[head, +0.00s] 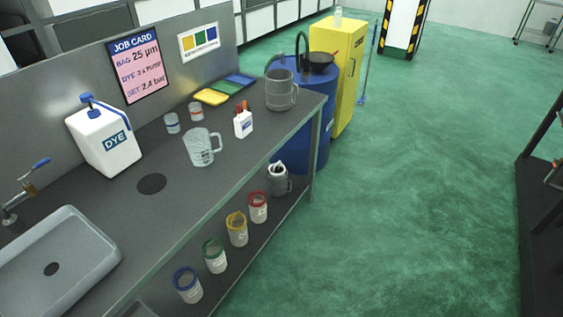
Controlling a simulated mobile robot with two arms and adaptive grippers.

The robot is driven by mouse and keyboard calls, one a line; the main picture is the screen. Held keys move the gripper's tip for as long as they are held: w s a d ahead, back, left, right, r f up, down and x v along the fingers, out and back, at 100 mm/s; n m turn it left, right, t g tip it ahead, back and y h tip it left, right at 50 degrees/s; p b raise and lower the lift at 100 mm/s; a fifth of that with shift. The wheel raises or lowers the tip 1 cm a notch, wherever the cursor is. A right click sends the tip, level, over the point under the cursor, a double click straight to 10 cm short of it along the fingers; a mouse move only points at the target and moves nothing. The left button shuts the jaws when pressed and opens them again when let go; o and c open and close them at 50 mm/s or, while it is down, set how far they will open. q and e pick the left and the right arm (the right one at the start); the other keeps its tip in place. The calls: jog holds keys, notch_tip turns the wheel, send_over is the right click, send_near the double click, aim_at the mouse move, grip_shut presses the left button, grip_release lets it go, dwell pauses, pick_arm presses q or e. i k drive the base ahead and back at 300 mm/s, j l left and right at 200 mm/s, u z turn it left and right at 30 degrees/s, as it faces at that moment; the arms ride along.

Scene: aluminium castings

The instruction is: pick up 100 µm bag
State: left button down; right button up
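Several small white filter bags with coloured rims stand in a row on the lower shelf under the bench in the head view. One has a blue rim (187,285), one a green rim (215,256), one a yellow rim (237,229) and one a red rim (258,208). Their printed labels are too small to read, so I cannot tell which is the 100 µm bag. Neither of my grippers is in view.
The bench top (190,190) holds a DYE container (104,140), a clear jug (201,147) and a grey jug (281,90). A blue drum (318,150) stands behind the bench. The green floor (420,200) right of the bench is clear.

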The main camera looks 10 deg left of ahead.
aim_at(257, 199)
jog(key=i+z, duration=0.2)
jog(key=i, duration=1.1)
jog(key=i+u, duration=0.45)
jog(key=u, duration=0.25)
jog(key=i+u, duration=0.35)
jog(key=i+j+u, duration=0.1)
jog(key=u, duration=0.3)
jog(key=i+u, duration=0.4)
jog(key=k+l, duration=0.05)
